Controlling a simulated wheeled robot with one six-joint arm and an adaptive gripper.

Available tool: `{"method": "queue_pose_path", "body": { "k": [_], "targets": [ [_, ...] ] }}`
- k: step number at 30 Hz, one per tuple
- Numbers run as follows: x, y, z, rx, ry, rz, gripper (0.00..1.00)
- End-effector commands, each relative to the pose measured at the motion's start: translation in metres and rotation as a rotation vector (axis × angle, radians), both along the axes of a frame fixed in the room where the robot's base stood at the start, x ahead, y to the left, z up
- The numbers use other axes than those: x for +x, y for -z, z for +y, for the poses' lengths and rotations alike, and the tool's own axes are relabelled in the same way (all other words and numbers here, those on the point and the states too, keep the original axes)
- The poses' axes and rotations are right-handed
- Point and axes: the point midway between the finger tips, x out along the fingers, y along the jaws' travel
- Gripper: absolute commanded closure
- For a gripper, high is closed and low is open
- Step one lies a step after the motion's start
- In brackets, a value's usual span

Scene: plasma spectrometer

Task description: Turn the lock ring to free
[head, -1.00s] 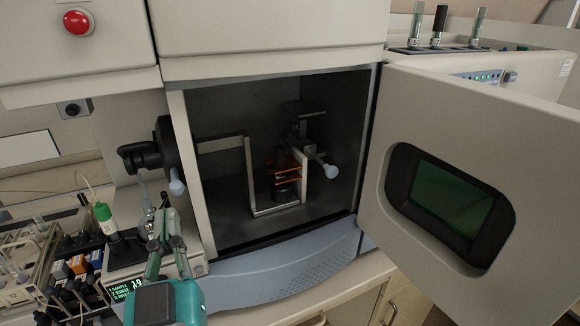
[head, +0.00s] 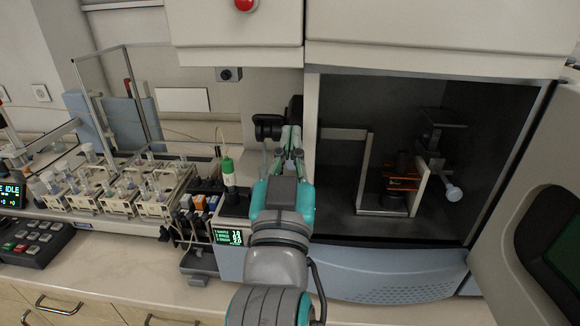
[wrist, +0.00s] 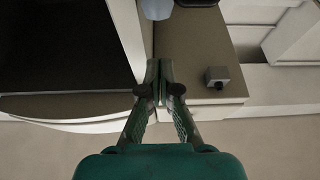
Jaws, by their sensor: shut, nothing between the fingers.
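A black round fitting (head: 294,107), probably the lock ring, is on the left outer side of the open chamber. A black horizontal cylinder (head: 268,127) sticks out to its left. My gripper (head: 288,150) is in front of the fitting's lower part and hides it; I cannot tell whether they touch. My gripper also shows in the wrist view (wrist: 160,84), its fingers together with nothing between them. No ring can be made out in the wrist view.
The open chamber (head: 340,195) holds a bracket, a dark stack with orange plates (head: 402,178) and a pale-knobbed lever (head: 453,193). Its door (head: 500,262) stands open at right. A green-capped bottle (head: 228,172), a small display (head: 228,237) and vial racks (head: 160,192) stand at left.

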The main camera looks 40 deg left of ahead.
Motion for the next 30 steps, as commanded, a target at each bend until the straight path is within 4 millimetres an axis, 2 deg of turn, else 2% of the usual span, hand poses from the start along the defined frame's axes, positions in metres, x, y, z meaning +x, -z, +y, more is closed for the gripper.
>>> {"method": "queue_pose_path", "body": {
  "k": [2, 9, 15, 30],
  "targets": [
    [0.009, -0.005, 0.004, 0.001, 0.002, 0.0, 1.0],
    [0.01, 0.022, 0.006, -0.002, 0.0, 0.002, 1.0],
    [0.011, 0.034, 0.006, -0.001, 0.001, 0.001, 1.0],
    [0.01, 0.038, 0.006, -0.001, 0.0, 0.001, 1.0]
  ]
}}
